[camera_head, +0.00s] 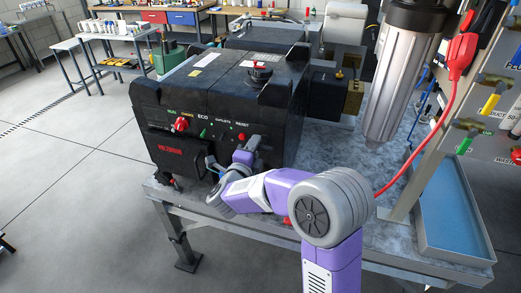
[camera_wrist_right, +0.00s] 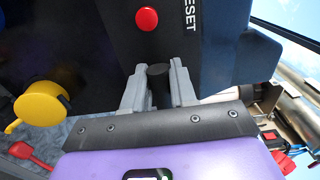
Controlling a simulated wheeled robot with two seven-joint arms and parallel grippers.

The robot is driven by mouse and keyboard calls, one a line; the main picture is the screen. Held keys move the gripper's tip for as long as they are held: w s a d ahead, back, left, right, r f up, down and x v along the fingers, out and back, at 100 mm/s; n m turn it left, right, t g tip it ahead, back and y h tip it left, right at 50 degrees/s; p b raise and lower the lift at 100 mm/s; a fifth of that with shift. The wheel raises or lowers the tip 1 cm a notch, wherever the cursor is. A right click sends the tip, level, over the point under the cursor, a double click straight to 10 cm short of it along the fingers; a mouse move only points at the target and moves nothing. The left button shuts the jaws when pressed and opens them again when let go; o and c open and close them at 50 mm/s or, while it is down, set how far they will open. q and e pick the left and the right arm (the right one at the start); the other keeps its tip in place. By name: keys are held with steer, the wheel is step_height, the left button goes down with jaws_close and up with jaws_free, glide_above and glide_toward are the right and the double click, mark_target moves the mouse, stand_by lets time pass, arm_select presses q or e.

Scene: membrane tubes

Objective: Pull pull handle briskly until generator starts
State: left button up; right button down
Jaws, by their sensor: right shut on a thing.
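The black generator (camera_head: 195,105) stands on the metal bench, its front panel showing a red knob, small labels and a red button. My right arm reaches to the lower right of this panel. My right gripper (camera_head: 243,158) is close against the panel, just below the reset button. In the right wrist view its fingers are shut on a short dark piece, which looks like the pull handle (camera_wrist_right: 157,82). The red button (camera_wrist_right: 147,19) and the word RESET show just beyond. Much of the handle is hidden by the fingers. My left gripper is not in view.
A grey filter canister (camera_head: 400,85) hangs right of the generator. A red plug (camera_head: 462,52) with a red cable runs down nearby. A blue-lined tray (camera_head: 450,215) is at the bench's right end. Open floor (camera_head: 70,180) lies in front and left.

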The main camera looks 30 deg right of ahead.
steer(key=b+v, duration=0.6)
steer(key=v, duration=1.7)
steer(key=shift+d, duration=0.1)
steer(key=b+x, duration=0.1)
steer(key=x, duration=2.1)
steer(key=shift+w+d, duration=0.1)
steer(key=shift+w, duration=0.1)
steer(key=c, duration=0.7)
jaws_free()
steer(key=shift+b+v, duration=0.9)
steer(key=shift+v, duration=3.65)
